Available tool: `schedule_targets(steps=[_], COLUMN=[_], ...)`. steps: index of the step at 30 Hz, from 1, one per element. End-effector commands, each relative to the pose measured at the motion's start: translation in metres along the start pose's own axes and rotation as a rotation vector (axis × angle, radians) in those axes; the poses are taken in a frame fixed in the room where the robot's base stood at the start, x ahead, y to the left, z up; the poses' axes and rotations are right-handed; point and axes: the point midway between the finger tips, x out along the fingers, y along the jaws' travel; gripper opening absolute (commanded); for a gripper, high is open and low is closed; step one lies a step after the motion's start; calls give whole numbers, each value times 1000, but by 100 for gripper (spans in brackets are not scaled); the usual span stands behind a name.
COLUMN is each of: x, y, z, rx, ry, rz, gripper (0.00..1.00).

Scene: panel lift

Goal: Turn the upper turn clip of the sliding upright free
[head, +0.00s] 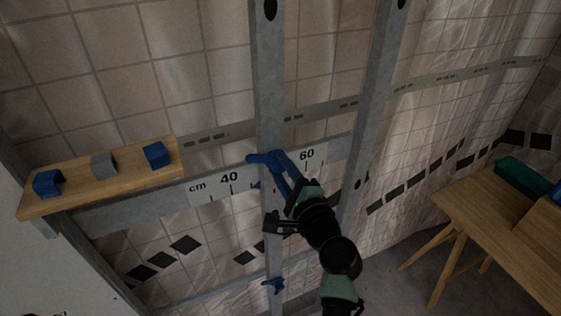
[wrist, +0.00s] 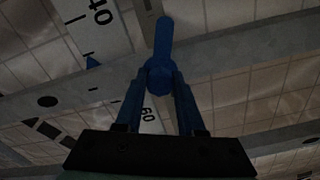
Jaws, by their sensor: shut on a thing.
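The sliding upright (head: 270,90) is a grey metal post crossing the scale rail between the 40 and 60 marks. The blue upper turn clip (head: 257,158) sits on it at the rail; its lever points left, across the upright. In the wrist view the clip's lever (wrist: 164,36) points up, away from the round hub. My gripper (head: 280,159) has blue fingers and reaches in from the lower right. In the wrist view its fingertips (wrist: 160,72) are closed around the hub, which they partly hide. A lower blue clip (head: 273,284) shows further down the upright.
A wooden shelf (head: 110,190) at left carries two blue blocks and a grey one. Another grey upright (head: 370,100) stands to the right. A wooden table (head: 490,225) with a green item (head: 520,176) is at far right. A tiled, film-covered wall lies behind.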

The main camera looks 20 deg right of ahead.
Motion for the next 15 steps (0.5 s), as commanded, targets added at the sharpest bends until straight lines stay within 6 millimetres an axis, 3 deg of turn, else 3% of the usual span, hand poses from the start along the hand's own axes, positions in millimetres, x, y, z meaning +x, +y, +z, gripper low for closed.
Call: schedule_targets(steps=[15], x=[0], y=[1], z=[0], rx=[169], ry=[1], rz=[2], gripper=[0])
